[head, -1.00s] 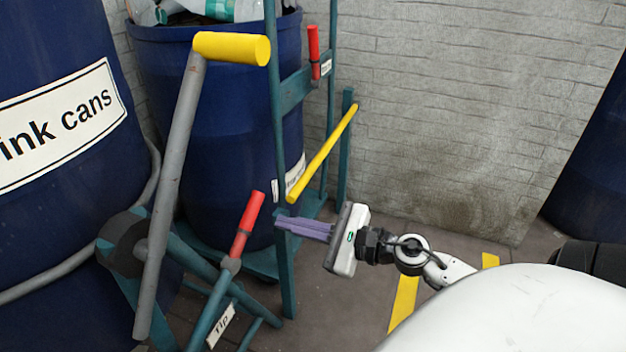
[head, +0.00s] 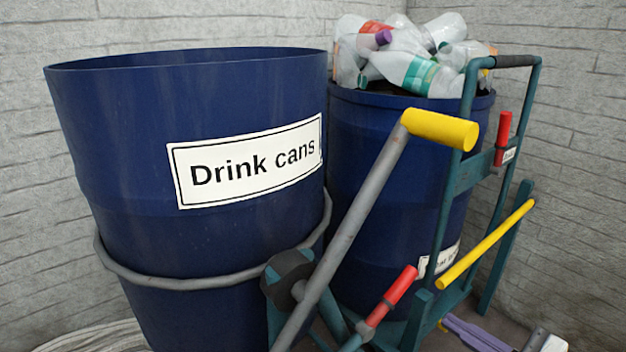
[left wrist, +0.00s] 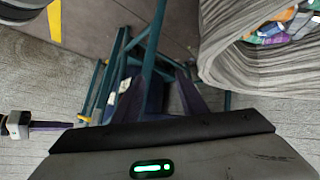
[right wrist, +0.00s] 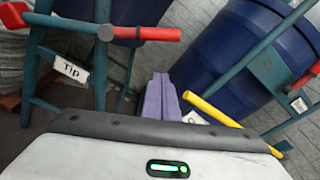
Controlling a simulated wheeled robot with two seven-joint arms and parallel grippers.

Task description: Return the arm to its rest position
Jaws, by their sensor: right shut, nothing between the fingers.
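My right gripper (head: 450,324) shows at the bottom right of the head view, low beside the teal trolley frame. Its purple fingers lie together with nothing between them, as they also do in the right wrist view (right wrist: 161,80). My left gripper (left wrist: 152,90) shows only in the left wrist view. Its dark purple fingers stand apart with no object seen between them. My right gripper also shows at the left edge of that view. Most of my right arm is outside the head view.
A blue "Drink cans" barrel (head: 110,130) stands at the left. A second blue barrel (head: 390,165) heaped with plastic bottles (head: 425,60) stands behind the teal trolley (head: 465,180). Grey (head: 345,225), red (head: 393,295) and yellow (head: 487,245) handles stick out. A pleated grey container (left wrist: 245,55) holds mixed items.

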